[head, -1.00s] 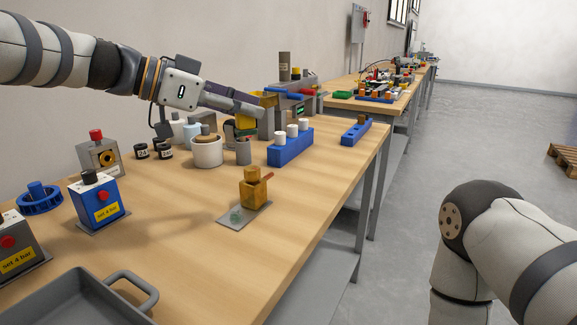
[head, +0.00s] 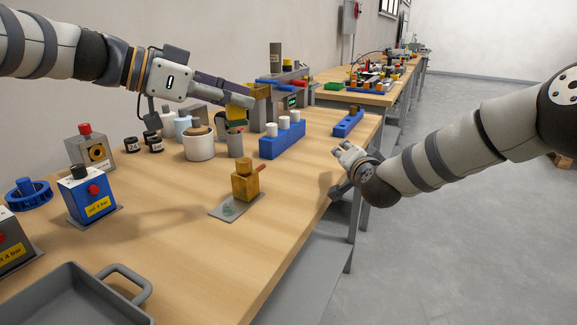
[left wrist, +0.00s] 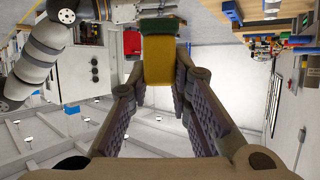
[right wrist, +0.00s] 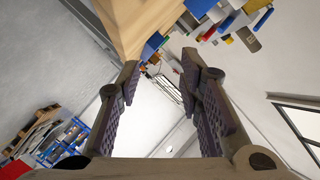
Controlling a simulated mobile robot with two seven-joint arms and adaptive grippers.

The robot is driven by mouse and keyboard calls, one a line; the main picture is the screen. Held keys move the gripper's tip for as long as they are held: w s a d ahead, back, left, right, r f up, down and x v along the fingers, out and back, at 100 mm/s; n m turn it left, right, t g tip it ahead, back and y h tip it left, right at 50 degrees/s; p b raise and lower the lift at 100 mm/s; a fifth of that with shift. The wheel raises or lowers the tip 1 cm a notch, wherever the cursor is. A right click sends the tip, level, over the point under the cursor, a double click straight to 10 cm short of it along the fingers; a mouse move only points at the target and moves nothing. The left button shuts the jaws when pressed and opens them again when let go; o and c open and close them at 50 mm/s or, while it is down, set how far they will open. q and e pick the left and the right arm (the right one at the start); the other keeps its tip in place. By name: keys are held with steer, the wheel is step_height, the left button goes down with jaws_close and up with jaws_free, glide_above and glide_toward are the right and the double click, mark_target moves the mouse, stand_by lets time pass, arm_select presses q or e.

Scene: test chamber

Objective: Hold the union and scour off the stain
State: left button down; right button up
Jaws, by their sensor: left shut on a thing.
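The brass-coloured union (head: 245,186) stands on a small grey plate (head: 222,207) near the table's front edge, with a small rod sticking out at its upper right. My left gripper (head: 245,100) is shut on a yellow sponge (left wrist: 157,60) with a green side (left wrist: 162,24), held above the table behind the union. My right gripper (head: 342,165) is at the table's right edge, right of the union. It is open and empty in the right wrist view (right wrist: 160,68).
A blue rack (head: 282,140) with white pegs and a white pot (head: 199,146) stand behind the union. A blue block device (head: 91,196) stands at left, a grey tray (head: 75,295) at front left. The table right of the union is clear.

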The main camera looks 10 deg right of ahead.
mark_target(261, 168)
steer(key=s+a+y, duration=0.1)
steer(key=a, duration=0.2)
steer(key=s+a+r+g+y, duration=0.1)
steer(key=s+a+y, duration=0.1)
steer(key=a, duration=0.1)
steer(key=s+a+r+y, duration=0.1)
steer(key=a, duration=0.2)
steer(key=shift+s+g, duration=0.25)
steer(key=shift+g, duration=0.05)
steer(key=s+a+y, duration=0.1)
steer(key=a, duration=0.1)
steer(key=s+a+r+g+y, duration=0.1)
steer(key=s+a, duration=0.1)
steer(key=s+a+g+y, duration=0.1)
steer(key=s+a, duration=0.1)
steer(key=shift+s+a+r, duration=0.1)
steer(key=shift+a+r, duration=0.2)
steer(key=shift+r, duration=0.1)
steer(key=shift+a+y, duration=0.3)
steer(key=shift+y, duration=0.1)
steer(key=x, duration=1.1)
steer(key=shift+w+f, duration=0.2)
steer(key=shift+w, duration=0.05)
steer(key=shift+c, duration=0.5)
jaws_close()
